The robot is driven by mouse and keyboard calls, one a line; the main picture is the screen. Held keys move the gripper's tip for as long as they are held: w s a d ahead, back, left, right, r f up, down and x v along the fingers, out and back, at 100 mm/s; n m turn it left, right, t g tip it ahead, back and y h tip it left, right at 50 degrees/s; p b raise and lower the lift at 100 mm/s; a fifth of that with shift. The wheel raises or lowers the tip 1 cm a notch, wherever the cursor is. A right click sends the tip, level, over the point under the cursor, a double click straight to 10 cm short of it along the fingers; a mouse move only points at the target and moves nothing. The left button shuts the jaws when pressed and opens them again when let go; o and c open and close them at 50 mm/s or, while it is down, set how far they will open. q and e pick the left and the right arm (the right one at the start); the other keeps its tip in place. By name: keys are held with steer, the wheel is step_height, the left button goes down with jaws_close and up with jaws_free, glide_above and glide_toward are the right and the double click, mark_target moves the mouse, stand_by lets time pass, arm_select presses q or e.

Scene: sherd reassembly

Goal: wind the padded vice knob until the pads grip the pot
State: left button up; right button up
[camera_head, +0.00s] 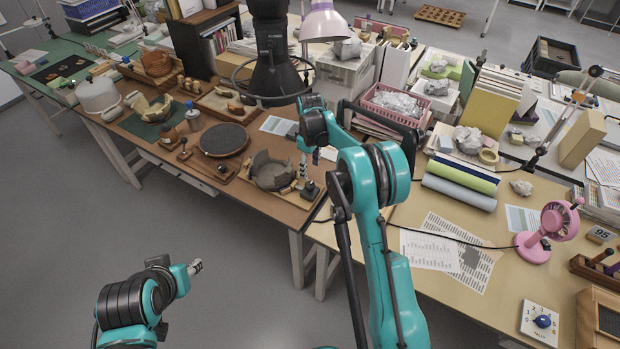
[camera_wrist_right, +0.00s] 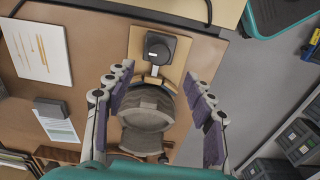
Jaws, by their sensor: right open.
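The pot (camera_head: 268,175), a grey-brown broken vessel, sits on a pale wooden vice board (camera_head: 290,196) at the brown table's front edge. In the right wrist view the pot (camera_wrist_right: 147,108) lies between curved wooden pads (camera_wrist_right: 158,83); contact is unclear. A dark block, seemingly the vice knob (camera_head: 309,190), stands at the board's right end; it also shows in the wrist view (camera_wrist_right: 160,47). My right gripper (camera_head: 306,167) is open and empty above the vice, its purple-lined fingers either side of the pot in the wrist view. My left gripper (camera_head: 196,267) is low over the floor, its opening unclear.
A dark round turntable (camera_head: 224,139) stands left of the vice. A black column with a ring (camera_head: 272,70) rises behind it. Trays of sherds (camera_head: 226,105) lie farther back. The right table holds paper sheets (camera_head: 445,250) and a pink fan (camera_head: 548,228).

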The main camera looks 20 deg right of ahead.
mark_target(310, 184)
steer(key=shift+w+f, duration=0.15)
steer(key=shift+f, duration=0.2)
step_height(310, 184, down, 8)
steer(key=shift+r+b, duration=0.1)
steer(key=shift+b, duration=1)
steer(key=c, duration=1.2)
